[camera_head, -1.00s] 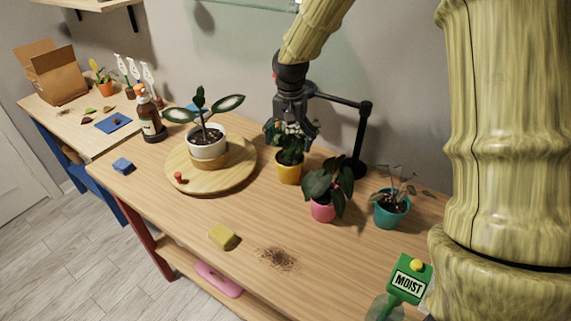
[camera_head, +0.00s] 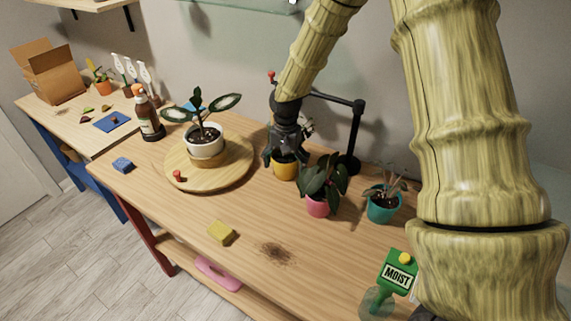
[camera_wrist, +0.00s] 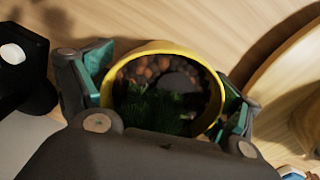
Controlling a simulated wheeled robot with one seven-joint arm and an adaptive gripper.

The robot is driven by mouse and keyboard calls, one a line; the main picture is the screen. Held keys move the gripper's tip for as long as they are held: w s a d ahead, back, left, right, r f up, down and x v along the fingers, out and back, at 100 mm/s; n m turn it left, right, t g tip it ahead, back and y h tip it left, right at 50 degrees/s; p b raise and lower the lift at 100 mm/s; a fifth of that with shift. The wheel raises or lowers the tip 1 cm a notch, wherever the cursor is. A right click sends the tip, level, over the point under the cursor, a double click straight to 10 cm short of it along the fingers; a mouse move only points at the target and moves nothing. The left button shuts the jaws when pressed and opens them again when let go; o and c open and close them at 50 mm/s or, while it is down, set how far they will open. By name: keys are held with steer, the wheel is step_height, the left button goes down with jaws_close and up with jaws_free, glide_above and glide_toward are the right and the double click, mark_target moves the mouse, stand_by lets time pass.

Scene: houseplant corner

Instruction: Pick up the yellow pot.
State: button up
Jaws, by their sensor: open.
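The yellow pot (camera_head: 285,170) stands upright on the wooden table, between the round wooden board and the pink pot. In the wrist view its yellow rim (camera_wrist: 160,47) frames brown pebbles and dark green leaves. My gripper (camera_head: 283,157) is lowered over the pot from above. In the wrist view its teal-padded fingers lie on either side of the rim, left and right, and are open. I cannot tell whether either pad touches the pot. The gripper hides most of the plant in the head view.
A pink pot (camera_head: 318,208) with a leafy plant stands close by at the right front, and a teal pot (camera_head: 383,206) farther right. A black stand (camera_head: 355,135) rises behind. The round board (camera_head: 236,177) holds a white pot (camera_head: 205,142).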

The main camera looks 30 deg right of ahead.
steer(key=shift+f, duration=0.15)
steer(key=c, duration=1.1)
steer(key=shift+o, duration=0.2)
